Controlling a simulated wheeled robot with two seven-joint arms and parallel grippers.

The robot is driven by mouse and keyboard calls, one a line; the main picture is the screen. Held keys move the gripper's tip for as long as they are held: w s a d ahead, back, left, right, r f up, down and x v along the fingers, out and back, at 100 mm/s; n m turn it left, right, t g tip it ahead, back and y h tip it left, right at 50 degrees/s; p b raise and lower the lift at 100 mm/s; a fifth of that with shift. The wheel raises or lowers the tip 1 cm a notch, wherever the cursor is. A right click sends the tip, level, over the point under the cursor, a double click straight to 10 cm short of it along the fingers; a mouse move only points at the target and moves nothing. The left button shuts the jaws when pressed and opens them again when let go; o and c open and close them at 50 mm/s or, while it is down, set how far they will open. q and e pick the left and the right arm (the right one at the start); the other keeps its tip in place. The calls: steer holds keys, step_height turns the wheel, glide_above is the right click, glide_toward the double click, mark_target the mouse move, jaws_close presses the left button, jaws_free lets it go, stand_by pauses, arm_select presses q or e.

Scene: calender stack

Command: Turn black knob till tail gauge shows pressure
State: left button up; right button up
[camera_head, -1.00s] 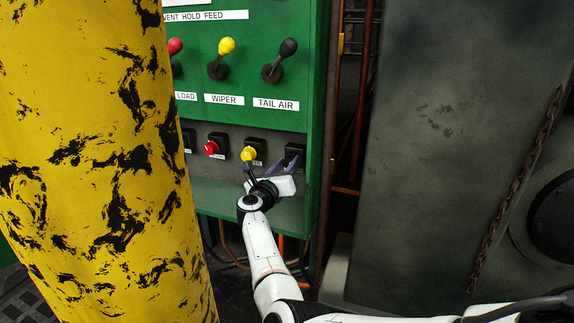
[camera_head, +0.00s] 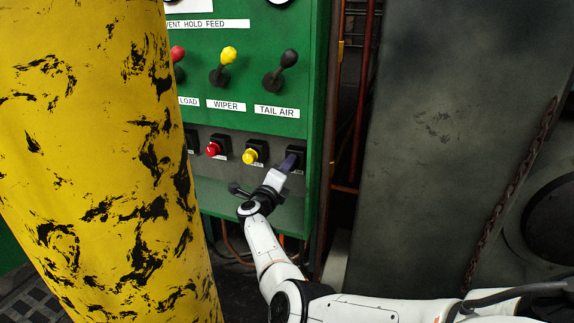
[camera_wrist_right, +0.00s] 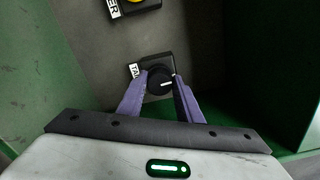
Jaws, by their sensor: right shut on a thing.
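The black knob (camera_wrist_right: 158,84) sits on a dark square plate beside a partly covered white "TA…" label in the right wrist view. Its white pointer line points right. My right gripper (camera_head: 290,163) is shut on the black knob, with one purple finger on each side of it. In the head view the gripper mostly hides the knob. A gauge (camera_head: 282,1) above is almost wholly cut off by the top edge, so no reading shows. My left gripper is not in view.
The green panel (camera_head: 316,60) carries red, yellow and black-tipped levers, the black one (camera_head: 281,70) above a "TAIL AIR" label. A yellow knob (camera_head: 250,156) and a red knob (camera_head: 213,149) are left of my gripper. A scuffed yellow column (camera_head: 90,170) blocks the left side.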

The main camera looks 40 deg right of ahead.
arm_select(q)
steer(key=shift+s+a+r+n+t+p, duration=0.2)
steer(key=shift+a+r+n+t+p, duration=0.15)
steer(key=shift+p, duration=0.25)
arm_select(e)
steer(key=shift+f+n, duration=0.1)
steer(key=shift+n, duration=1.9)
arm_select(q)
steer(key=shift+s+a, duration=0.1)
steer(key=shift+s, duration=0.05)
arm_select(e)
steer(key=o, duration=0.9)
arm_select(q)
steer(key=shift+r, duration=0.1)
arm_select(e)
steer(key=shift+o, duration=0.7)
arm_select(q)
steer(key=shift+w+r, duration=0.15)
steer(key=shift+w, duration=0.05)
